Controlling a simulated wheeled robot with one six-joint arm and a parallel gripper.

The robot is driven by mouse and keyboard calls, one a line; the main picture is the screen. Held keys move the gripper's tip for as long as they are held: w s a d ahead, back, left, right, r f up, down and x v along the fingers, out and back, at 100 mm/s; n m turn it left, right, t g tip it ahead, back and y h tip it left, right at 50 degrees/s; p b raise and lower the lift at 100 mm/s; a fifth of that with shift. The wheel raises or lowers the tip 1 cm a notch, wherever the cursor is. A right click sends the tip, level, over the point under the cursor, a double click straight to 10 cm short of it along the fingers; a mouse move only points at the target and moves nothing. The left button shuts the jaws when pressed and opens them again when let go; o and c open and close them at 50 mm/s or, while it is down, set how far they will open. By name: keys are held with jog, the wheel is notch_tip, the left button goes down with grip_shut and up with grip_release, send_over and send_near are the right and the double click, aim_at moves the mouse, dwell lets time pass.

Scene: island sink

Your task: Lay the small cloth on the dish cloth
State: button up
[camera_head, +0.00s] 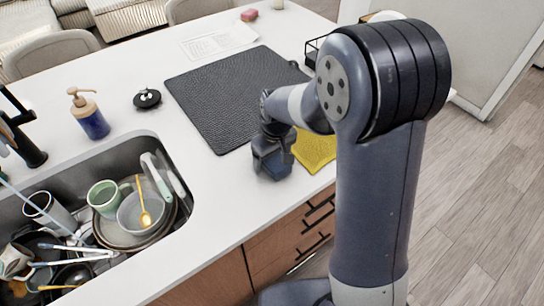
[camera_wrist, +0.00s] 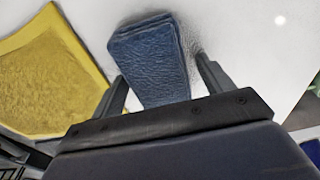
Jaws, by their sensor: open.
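A small folded blue cloth (camera_wrist: 152,55) lies on the white counter in the wrist view, between the two fingers of my gripper (camera_wrist: 160,72). The fingers are open, one on each side of it, and a gap shows on the right side. In the head view my gripper (camera_head: 272,168) is low over the counter near its front edge, and I cannot make out the blue cloth there. A yellow cloth (camera_head: 316,150), which I take as the dish cloth, lies flat just right of my gripper, partly hidden by my arm. It shows at the left of the wrist view (camera_wrist: 45,75).
A dark textured mat (camera_head: 215,105) lies behind my gripper. The sink (camera_head: 175,150) with dishes is at the left, with a soap bottle (camera_head: 90,115) and a black stopper (camera_head: 147,98) behind it. A black wire rack (camera_head: 312,48) stands behind my arm.

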aim_at(273, 158)
jog(key=r, duration=0.3)
jog(key=r+b, duration=0.1)
jog(key=r, duration=0.2)
jog(key=s+d+r, duration=0.1)
jog(key=r, duration=0.3)
jog(key=shift+r, duration=0.1)
jog(key=shift+o, duration=0.4)
jog(key=shift+r, duration=0.25)
jog(key=f+p, duration=0.2)
jog(key=f, duration=0.1)
jog(key=f+p, duration=0.1)
jog(key=f, duration=0.1)
jog(key=shift+w+a+f, duration=0.15)
jog(key=shift+a+f, duration=0.1)
jog(key=shift+a, duration=0.1)
jog(key=shift+w+a+f+p, duration=0.15)
jog(key=shift+f+p, duration=0.1)
jog(key=shift+f, duration=0.65)
jog(key=shift+w+f+p, duration=0.1)
jog(key=shift+f+p, duration=0.1)
jog(key=shift+f, duration=0.65)
jog(key=shift+w+a+f+p, duration=0.15)
jog(key=shift+f+p, duration=0.1)
jog(key=shift+f, duration=0.65)
jog(key=shift+d, duration=0.1)
jog(key=shift+c, duration=0.2)
